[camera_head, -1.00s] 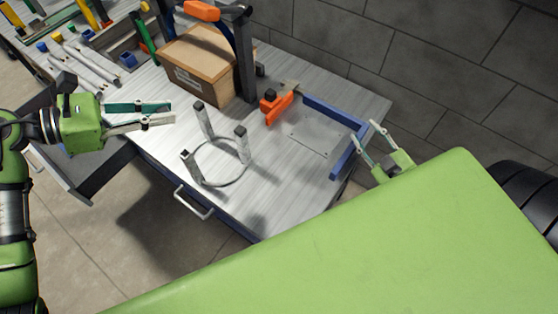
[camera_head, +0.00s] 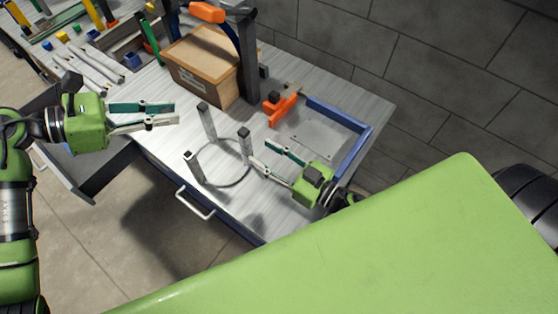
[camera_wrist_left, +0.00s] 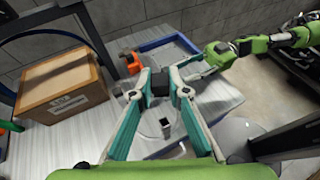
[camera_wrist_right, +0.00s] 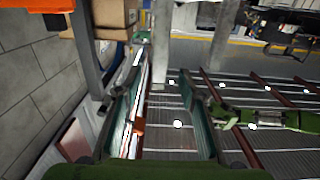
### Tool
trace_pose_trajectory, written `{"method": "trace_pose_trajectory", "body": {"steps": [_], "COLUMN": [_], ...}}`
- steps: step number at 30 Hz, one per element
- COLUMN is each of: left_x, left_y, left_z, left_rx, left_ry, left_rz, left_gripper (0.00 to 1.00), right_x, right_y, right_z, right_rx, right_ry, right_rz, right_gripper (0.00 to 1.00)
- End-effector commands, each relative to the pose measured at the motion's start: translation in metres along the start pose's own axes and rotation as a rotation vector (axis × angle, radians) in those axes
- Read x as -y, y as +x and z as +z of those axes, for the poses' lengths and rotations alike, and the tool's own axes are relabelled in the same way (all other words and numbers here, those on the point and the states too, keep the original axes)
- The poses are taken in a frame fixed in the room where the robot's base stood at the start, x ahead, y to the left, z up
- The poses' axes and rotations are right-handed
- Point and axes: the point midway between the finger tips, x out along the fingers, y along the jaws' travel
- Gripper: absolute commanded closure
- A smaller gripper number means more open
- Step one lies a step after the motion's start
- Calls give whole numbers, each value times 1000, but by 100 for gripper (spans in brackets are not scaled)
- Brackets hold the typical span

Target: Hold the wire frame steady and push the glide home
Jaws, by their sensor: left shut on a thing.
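The wire frame (camera_head: 207,182) stands on the bench as a ring with three upright grey legs, their ends dark. My left gripper (camera_head: 176,113) is left of it in the head view, apart from the legs. In the left wrist view its fingertips close on a small dark block (camera_wrist_left: 158,82); I cannot tell whether this is the glide. A leg top (camera_wrist_left: 166,125) shows below the block. My right gripper (camera_head: 262,156) is open and empty at the frame's right side, close to the right leg; I cannot tell whether it touches. Its fingers are spread in the right wrist view (camera_wrist_right: 170,85).
A blue corner fence (camera_head: 350,155) and an orange clamp (camera_head: 283,108) are at the bench's right. A cardboard box (camera_head: 205,68) and dark post (camera_head: 247,55) stand behind the frame. A drawer handle (camera_head: 194,204) sticks out in front.

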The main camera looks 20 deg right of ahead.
Motion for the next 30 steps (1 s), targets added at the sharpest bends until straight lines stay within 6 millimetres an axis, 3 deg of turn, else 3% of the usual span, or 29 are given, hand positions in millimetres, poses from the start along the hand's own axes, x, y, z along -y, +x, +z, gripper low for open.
{"method": "trace_pose_trajectory", "body": {"steps": [6,12,24,25,29,30], "left_x": [0,0,0,0,0,0], "left_y": [0,0,0,0,0,0], "left_z": [0,0,0,0,0,0], "left_rx": [0,0,0,0,0,0], "left_ry": [0,0,0,0,0,0], "left_rz": [0,0,0,0,0,0], "left_gripper": [92,92,92,92,92,92], "right_x": [0,-1,-1,-1,-1,-1], "right_y": [43,66,74,74,74,74], "right_z": [-1,0,0,0,0,0], "right_rx": [-3,-1,1,1,1,1], "right_ry": [-1,-1,-1,-1,-1,-1], "right_rz": [0,2,1,1,1,1], "right_gripper": [63,63,63,66,100,100]}}
